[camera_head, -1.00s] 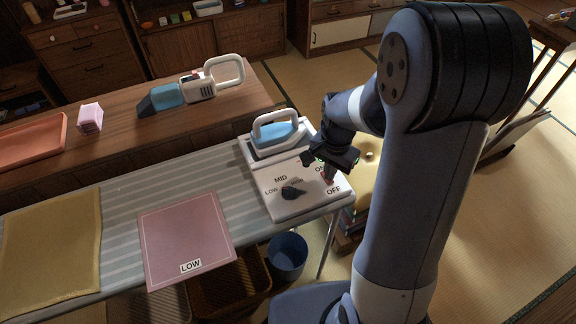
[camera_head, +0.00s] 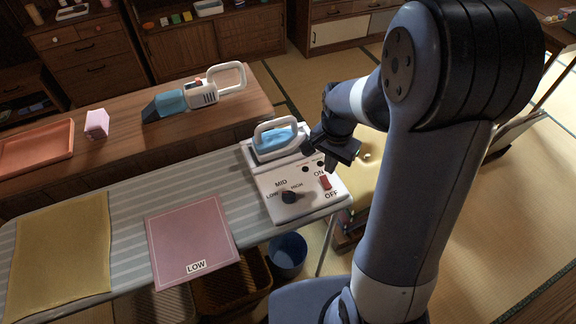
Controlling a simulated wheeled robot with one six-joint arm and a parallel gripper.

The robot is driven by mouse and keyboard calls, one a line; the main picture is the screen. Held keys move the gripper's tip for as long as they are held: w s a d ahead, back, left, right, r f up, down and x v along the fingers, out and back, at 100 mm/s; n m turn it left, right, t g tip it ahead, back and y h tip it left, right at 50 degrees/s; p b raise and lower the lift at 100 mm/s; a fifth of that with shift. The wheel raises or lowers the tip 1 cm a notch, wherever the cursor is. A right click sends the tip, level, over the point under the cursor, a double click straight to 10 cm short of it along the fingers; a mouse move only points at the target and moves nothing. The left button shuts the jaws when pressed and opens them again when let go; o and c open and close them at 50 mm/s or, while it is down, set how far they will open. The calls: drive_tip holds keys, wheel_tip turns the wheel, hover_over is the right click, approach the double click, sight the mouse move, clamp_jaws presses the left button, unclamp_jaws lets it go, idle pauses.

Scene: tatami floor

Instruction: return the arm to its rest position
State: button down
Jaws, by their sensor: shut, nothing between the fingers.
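My gripper (camera_head: 334,160) is shut and empty. It hangs in front of the upper right part of the white iron station, seemingly just above its panel. The station's panel (camera_head: 272,182) has a dark dial (camera_head: 289,197) with LOW, MID and HIGH marks, and a red switch (camera_head: 325,182) between ON and OFF. The blue-and-white iron (camera_head: 275,141) sits on the back of the station. My arm rises along the right side of the view and hides part of the floor behind it.
The striped ironing board (camera_head: 128,222) holds a pink cloth (camera_head: 190,238) marked LOW and a yellow cloth (camera_head: 62,250). A wooden counter behind has a handheld vacuum (camera_head: 200,95), a pink block (camera_head: 97,123) and an orange tray (camera_head: 38,148). A blue bin (camera_head: 287,254) stands below. Tatami floor at right is open.

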drive_tip(key=shift+r, duration=0.6)
drive_tip(key=shift+f, duration=0.15)
